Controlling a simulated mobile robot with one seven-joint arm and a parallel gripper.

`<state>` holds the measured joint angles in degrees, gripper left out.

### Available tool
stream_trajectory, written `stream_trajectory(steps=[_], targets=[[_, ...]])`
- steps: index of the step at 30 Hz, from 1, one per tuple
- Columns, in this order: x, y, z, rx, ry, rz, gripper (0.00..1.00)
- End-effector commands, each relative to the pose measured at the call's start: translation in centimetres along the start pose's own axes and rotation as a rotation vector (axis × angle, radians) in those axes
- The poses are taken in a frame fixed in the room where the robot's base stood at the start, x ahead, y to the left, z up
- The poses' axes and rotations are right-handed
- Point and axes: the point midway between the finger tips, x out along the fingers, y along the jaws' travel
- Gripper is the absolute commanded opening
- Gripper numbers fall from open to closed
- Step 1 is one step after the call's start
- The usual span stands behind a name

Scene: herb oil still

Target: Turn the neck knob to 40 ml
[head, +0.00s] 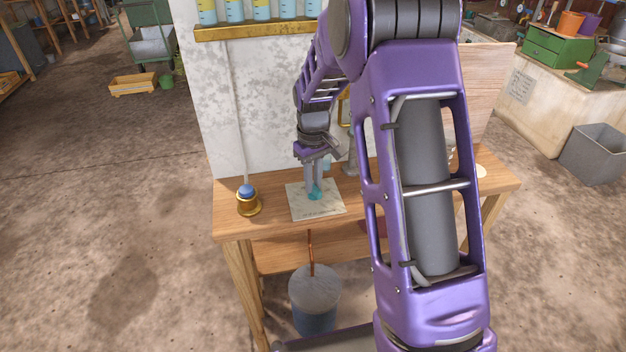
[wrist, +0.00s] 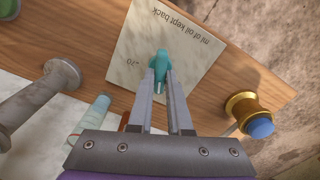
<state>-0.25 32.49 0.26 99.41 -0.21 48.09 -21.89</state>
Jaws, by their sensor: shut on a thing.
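The teal knob (head: 316,196) sits on a pale square plate (head: 327,210) on the wooden bench. In the wrist view the knob (wrist: 161,62) is between the fingertips of my gripper (wrist: 163,76), which is shut on it from above. The plate (wrist: 130,45) carries upside-down lettering, "ml of oil kept back". One small scale number shows beside the knob, too small to read surely. My gripper (head: 314,190) and fingers hide part of the dial, so the setting cannot be read.
A brass base with a blue button (head: 248,205) stands on the bench left of the plate. A grey post (wrist: 45,92) and a glass vessel (wrist: 90,120) stand near my gripper. A bucket (head: 315,295) is below. A white wall (head: 250,100) rises behind.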

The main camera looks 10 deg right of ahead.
Motion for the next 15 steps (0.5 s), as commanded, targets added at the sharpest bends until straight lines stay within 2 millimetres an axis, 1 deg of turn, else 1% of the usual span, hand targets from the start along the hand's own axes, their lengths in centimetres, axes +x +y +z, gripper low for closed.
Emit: stream_trajectory(steps=[15], targets=[[-0.14, 0.14, 0.03, 0.394, 0.000, 0.000, 0.00]])
